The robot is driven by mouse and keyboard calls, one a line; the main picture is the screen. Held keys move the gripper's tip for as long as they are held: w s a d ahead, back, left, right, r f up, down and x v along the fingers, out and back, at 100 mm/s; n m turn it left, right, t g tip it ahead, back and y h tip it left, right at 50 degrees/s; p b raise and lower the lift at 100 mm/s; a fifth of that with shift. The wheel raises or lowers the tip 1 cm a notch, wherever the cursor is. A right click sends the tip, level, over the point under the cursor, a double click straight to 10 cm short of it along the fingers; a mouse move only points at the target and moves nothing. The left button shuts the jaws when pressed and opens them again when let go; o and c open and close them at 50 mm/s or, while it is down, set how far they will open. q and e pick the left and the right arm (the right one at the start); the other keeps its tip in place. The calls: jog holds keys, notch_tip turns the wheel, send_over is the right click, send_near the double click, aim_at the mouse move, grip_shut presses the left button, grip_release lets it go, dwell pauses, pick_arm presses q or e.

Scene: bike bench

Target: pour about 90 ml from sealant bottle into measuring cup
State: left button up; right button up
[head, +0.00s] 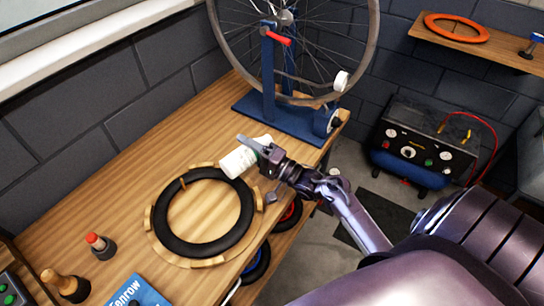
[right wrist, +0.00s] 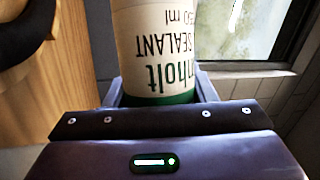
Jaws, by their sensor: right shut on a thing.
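The sealant bottle (head: 237,162) is white with dark green lettering. In the head view it is tilted well over above the bench, near the back edge of the round wooden fixture. My right gripper (head: 262,153) is shut on it. The right wrist view shows the bottle (right wrist: 165,40) close up between the jaws, with upside-down "SEALANT" print and a green band. Its mouth is not clear in either view. I cannot make out the measuring cup in either view. My left gripper is not in view.
A black tyre (head: 163,243) lies on a round wooden fixture on the bench (head: 100,208). A wheel stand with a blue base (head: 285,120) stands behind. A red-capped bottle (head: 101,246), a wooden-handled brush (head: 66,285) and a blue booklet (head: 137,293) lie front left.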

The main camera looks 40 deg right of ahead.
jog(key=shift+d+m, duration=0.1)
jog(key=shift+m, duration=0.4)
jog(key=shift+m+t+h+p, duration=0.3)
jog(key=shift+p, duration=0.1)
dwell(0.5)
jog(key=shift+d+r+m, duration=0.2)
jog(key=shift+m, duration=0.1)
dwell(0.4)
jog(key=shift+w+d+r+p, duration=0.15)
jog(key=shift+w+p, duration=0.1)
jog(key=shift+p, duration=0.15)
jog(key=shift+m+t+h+p, duration=0.3)
jog(key=shift+m, duration=0.2)
jog(key=shift+s+d+f+m, duration=0.15)
jog(key=shift+d+f+m, duration=0.05)
jog(key=shift+m, duration=0.1)
